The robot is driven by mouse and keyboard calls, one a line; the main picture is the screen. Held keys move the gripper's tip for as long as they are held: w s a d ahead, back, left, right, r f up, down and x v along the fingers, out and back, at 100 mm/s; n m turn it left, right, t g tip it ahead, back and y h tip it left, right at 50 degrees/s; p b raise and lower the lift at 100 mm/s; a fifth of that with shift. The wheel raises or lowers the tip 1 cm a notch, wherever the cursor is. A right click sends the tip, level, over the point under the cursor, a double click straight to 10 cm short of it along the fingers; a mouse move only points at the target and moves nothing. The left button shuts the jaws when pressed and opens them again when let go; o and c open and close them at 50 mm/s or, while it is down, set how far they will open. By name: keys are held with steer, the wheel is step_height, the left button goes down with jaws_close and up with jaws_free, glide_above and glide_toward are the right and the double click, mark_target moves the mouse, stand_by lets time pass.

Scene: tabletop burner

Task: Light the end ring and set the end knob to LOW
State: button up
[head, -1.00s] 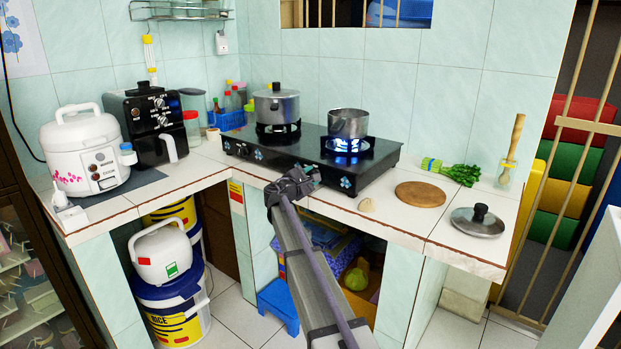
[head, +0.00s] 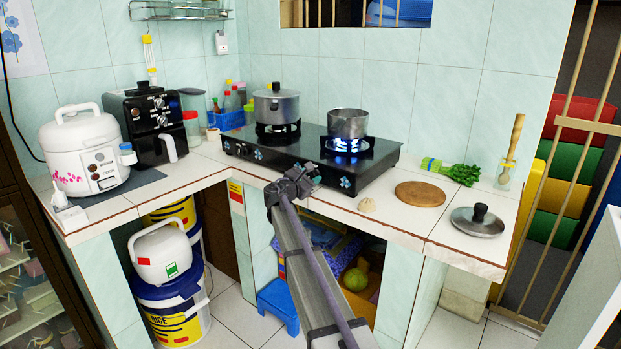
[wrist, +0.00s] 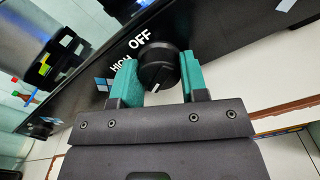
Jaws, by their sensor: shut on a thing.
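The black two-ring stove (head: 300,150) stands on the counter. Its right ring (head: 348,147) burns with a blue flame under an open steel pot (head: 347,123). Its left ring (head: 278,129) carries a lidded steel pot (head: 275,104) and shows no flame. My gripper (head: 300,180) is at the stove's front panel, toward its right end. In the wrist view, its green finger pads are shut on a black knob (wrist: 159,68). The knob's white mark points down and slightly left in the picture, away from the OFF and HIGH lettering at upper left. No LOW lettering is visible.
A round wooden board (head: 420,194), a pot lid (head: 478,220), a pale bulb-shaped item (head: 367,205) and greens (head: 452,172) lie on the counter at right. A rice cooker (head: 86,155) and a black air fryer (head: 148,125) stand at left.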

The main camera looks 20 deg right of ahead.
steer(key=o, duration=0.9)
steer(key=shift+a, duration=0.1)
steer(key=v, duration=1)
steer(key=shift+s+a, duration=0.15)
steer(key=shift+a, duration=0.15)
